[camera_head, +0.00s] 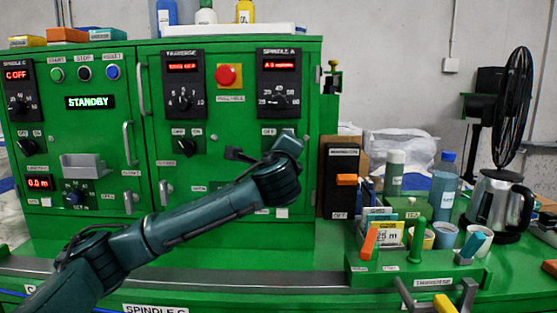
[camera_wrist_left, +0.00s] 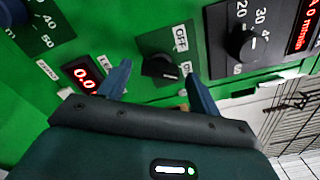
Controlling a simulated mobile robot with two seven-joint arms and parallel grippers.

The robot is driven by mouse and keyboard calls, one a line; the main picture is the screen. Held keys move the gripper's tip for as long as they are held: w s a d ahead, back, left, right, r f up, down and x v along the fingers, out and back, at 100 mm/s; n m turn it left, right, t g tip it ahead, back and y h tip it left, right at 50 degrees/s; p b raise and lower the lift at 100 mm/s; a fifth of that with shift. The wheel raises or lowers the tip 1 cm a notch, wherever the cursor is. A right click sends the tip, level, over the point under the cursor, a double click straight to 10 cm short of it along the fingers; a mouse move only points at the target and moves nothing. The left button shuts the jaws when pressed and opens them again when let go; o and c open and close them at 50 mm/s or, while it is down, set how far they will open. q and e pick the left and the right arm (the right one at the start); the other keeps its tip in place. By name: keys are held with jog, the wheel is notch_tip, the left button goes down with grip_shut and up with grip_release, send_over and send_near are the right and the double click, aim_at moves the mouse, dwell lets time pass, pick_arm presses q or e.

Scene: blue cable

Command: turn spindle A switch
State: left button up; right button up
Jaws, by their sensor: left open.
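The spindle A section is the right part of the green control panel (camera_head: 225,140), with a dial (camera_head: 279,97) under a red display (camera_head: 282,65). Its switch plate (camera_head: 268,131) is mostly hidden by my left gripper (camera_head: 285,147) in the head view. In the left wrist view, a black switch knob (camera_wrist_left: 160,67) sits on a plate marked OFF at the upper right. My left gripper's blue fingers (camera_wrist_left: 158,72) are open and apart, one at each side of the knob. I cannot tell whether they touch it. My right gripper is not in view.
A black box with an orange lever (camera_head: 346,180) stands right of the panel. A kettle (camera_head: 497,203) and a fan (camera_head: 512,105) are at the right.

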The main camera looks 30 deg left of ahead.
pick_arm(q)
jog(key=b+v, duration=0.1)
jog(key=v, duration=1.1)
jog(key=shift+b, duration=0.3)
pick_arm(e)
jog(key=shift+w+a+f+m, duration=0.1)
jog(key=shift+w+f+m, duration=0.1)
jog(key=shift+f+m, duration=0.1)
pick_arm(q)
jog(key=shift+s, duration=0.15)
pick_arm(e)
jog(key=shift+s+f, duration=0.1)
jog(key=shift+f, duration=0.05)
pick_arm(q)
jog(key=shift+d+f, duration=0.1)
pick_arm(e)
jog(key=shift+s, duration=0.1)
